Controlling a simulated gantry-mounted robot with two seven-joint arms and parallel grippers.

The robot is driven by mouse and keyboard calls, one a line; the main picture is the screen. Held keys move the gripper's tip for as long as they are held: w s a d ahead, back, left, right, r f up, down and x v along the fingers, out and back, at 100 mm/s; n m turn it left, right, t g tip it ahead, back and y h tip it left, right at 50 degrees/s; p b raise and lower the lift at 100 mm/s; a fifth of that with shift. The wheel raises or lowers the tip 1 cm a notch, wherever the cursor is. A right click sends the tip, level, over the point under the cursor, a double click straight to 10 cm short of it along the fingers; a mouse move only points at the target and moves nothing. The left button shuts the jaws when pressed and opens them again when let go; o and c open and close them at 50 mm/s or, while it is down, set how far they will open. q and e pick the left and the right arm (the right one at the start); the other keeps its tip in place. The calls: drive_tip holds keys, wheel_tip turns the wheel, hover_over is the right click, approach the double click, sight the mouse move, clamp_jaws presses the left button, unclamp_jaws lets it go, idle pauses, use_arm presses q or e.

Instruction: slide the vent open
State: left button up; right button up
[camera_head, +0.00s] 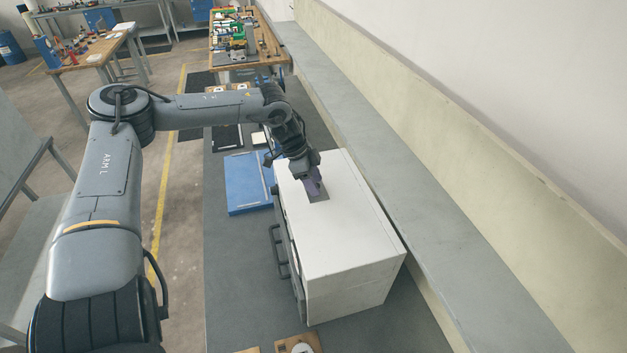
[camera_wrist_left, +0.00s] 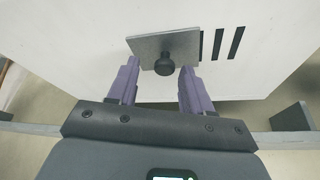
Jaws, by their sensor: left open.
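The vent is on the top of a white box (camera_head: 345,230). In the left wrist view its grey sliding plate (camera_wrist_left: 150,46) carries a round black knob (camera_wrist_left: 164,64). Several dark slots (camera_wrist_left: 228,43) show in the white top just right of the plate. My left gripper (camera_head: 316,194) is over the far part of the box top. In the left wrist view its two purple fingers (camera_wrist_left: 160,82) are open, one on each side of the knob, with gaps to it. In the head view the gripper hides the knob and most of the plate. My right gripper is not in view.
The box stands on a dark grey bench (camera_head: 240,290), with a black handle (camera_head: 277,250) on its left side. A blue flat case (camera_head: 247,182) lies left of the box. A grey ledge (camera_head: 400,190) runs along the wall at right. Wooden pieces (camera_head: 297,344) lie at the near edge.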

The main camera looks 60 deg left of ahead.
use_arm(q)
drive_tip(key=shift+s+a+r, duration=0.15)
drive_tip(key=shift+a+r, duration=0.05)
drive_tip(key=shift+r, duration=0.45)
drive_tip(key=v, duration=0.9)
drive_tip(key=shift+s+r+b, duration=0.15)
drive_tip(key=shift+r+b, duration=0.05)
drive_tip(key=shift+b, duration=0.1)
drive_tip(key=shift+s, duration=0.1)
